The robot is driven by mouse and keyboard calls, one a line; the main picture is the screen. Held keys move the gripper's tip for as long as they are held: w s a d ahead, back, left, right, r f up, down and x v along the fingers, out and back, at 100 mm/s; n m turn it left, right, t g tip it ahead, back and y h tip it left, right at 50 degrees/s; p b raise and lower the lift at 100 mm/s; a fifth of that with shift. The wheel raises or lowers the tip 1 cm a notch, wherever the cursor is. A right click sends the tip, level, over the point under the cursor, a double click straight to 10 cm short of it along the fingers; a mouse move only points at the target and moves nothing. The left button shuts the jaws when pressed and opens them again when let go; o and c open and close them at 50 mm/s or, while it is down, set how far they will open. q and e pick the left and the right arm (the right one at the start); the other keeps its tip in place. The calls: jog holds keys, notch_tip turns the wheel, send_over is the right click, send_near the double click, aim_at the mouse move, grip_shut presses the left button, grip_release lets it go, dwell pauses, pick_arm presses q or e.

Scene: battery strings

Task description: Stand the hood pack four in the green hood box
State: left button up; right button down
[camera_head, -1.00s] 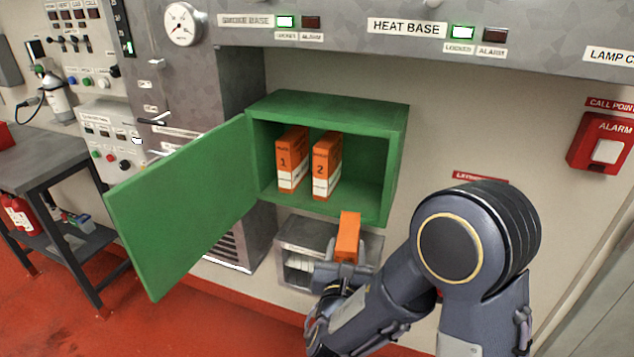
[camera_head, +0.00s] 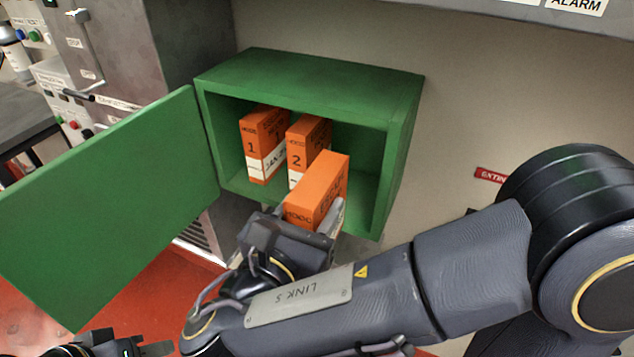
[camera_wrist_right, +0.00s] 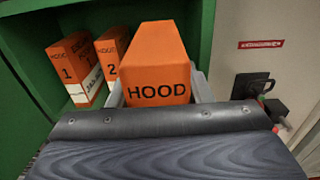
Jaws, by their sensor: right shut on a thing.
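The green hood box (camera_head: 300,65) hangs on the wall with its door (camera_head: 110,205) swung open to the left. Inside stand hood pack 1 (camera_head: 264,145) and hood pack 2 (camera_head: 308,145), upright side by side, orange with white bands. My right gripper (camera_head: 318,222) is shut on an orange pack (camera_head: 318,188) at the box's open front, right of pack 2. In the right wrist view the held pack (camera_wrist_right: 157,62) reads HOOD; its number is hidden. My left gripper (camera_head: 150,348) shows only partly at the bottom edge; its jaws are unclear.
The right part of the box's inside (camera_head: 365,185) is free. The box's right wall (camera_head: 400,150) stands close to the held pack. A grey cabinet (camera_head: 190,50) is behind the door at left. A wall device with a black handle (camera_wrist_right: 252,85) is at right in the wrist view.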

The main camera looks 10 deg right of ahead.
jog(key=f+p+x, duration=0.2)
jog(key=f+x, duration=0.1)
jog(key=x, duration=1.5)
jog(key=shift+f, duration=0.25)
jog(key=shift+f, duration=0.15)
jog(key=c, duration=0.7)
grip_release()
